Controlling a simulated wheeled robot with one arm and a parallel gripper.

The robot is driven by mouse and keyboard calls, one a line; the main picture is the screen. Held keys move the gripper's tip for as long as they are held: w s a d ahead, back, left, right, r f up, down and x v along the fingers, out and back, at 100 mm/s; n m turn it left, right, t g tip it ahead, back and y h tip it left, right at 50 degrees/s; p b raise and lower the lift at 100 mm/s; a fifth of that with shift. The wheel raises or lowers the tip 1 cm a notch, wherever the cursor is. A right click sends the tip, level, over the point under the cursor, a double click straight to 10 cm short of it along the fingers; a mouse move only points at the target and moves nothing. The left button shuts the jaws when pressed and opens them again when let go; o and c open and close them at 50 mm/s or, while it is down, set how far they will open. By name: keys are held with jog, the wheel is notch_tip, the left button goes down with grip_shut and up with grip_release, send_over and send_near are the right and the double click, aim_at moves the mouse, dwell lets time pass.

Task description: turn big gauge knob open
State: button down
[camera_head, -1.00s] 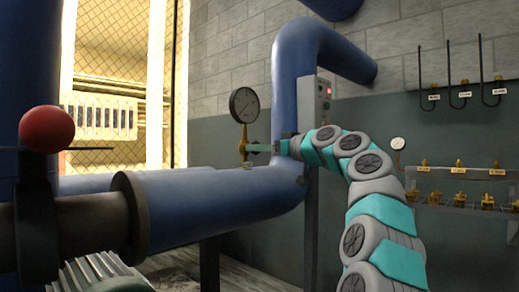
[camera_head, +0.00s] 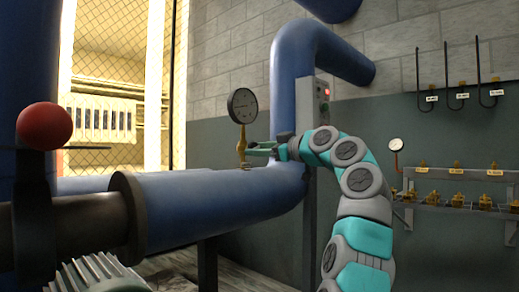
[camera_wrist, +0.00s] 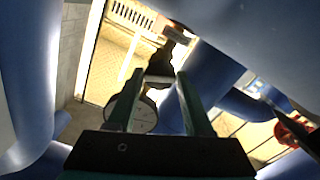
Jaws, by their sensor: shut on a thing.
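The big gauge (camera_head: 242,106) has a dark rim and a grey dial. It stands upright on a brass stem with a valve (camera_head: 241,147) on top of the blue horizontal pipe. My gripper (camera_head: 250,148) reaches in from the right, its teal fingers at the valve on the stem. It is shut on the knob, which the fingers mostly hide in the head view. In the wrist view, a small pale part, seemingly the knob (camera_wrist: 160,79), lies between the fingertips. The gauge dial (camera_wrist: 143,114) shows partly behind the left finger.
The blue pipe (camera_head: 205,205) runs below my gripper and bends upward behind it. A red ball (camera_head: 44,127) stands at the left. A small gauge (camera_head: 396,145) and shelves of brass fittings (camera_head: 457,200) are on the right wall.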

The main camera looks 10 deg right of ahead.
dwell(0.3)
jog(key=shift+n, duration=0.4)
jog(key=shift+w+d+n+p, duration=0.1)
jog(key=shift+n+p, duration=0.3)
jog(key=n+p, duration=0.1)
jog(key=n, duration=0.2)
